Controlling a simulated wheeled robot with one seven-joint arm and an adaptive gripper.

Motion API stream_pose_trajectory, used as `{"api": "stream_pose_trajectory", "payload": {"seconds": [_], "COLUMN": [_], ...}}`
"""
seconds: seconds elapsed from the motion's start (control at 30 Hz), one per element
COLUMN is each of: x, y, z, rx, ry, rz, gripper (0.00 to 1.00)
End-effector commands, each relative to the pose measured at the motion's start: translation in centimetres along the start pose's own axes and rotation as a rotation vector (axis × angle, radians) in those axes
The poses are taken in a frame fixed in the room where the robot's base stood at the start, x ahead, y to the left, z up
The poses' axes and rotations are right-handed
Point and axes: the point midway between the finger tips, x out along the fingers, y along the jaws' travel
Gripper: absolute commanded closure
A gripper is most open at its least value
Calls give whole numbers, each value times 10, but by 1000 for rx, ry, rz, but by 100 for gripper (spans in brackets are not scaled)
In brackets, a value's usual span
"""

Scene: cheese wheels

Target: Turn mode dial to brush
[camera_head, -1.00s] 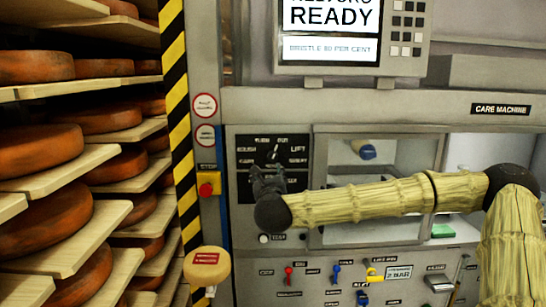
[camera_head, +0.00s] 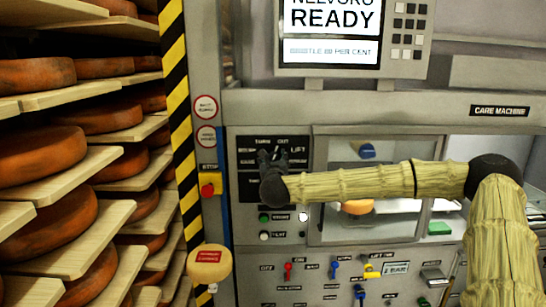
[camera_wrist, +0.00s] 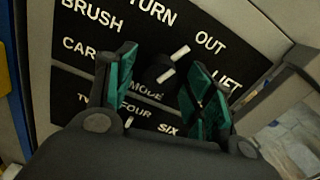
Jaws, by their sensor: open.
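The mode dial (camera_wrist: 158,73) is a dark knob with a white pointer on the black label panel. In the wrist view its pointer slants up and right, towards the gap between TURN and OUT. The BRUSH label (camera_wrist: 92,16) is at the upper left. My gripper (camera_wrist: 164,62) is open, with one green-padded finger on each side of the dial. I cannot tell whether either finger touches it. In the head view my gripper (camera_head: 277,158) covers the dial on the care machine's panel (camera_head: 246,151).
A lower scale with TWO, FOUR and SIX (camera_wrist: 135,108) lies under the dial. A red stop button (camera_head: 207,190) and a striped post (camera_head: 181,120) stand left of the panel. Below are coloured levers (camera_head: 288,270). A windowed chamber (camera_head: 400,225) is behind my arm.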

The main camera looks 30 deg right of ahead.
Motion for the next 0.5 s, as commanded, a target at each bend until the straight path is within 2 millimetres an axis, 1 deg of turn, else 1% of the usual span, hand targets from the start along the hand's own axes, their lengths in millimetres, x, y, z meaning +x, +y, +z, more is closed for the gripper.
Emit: {"api": "stream_pose_trajectory", "payload": {"seconds": [0.1,0.37,0.47,0.5], "x": [4,5,5,5], "y": [0,0,0,0], "z": [0,0,0,0], "rx": [0,0,0,0], "ry": [0,0,0,0], "rz": [0,1,1,1], "gripper": [47,47,63,71]}}
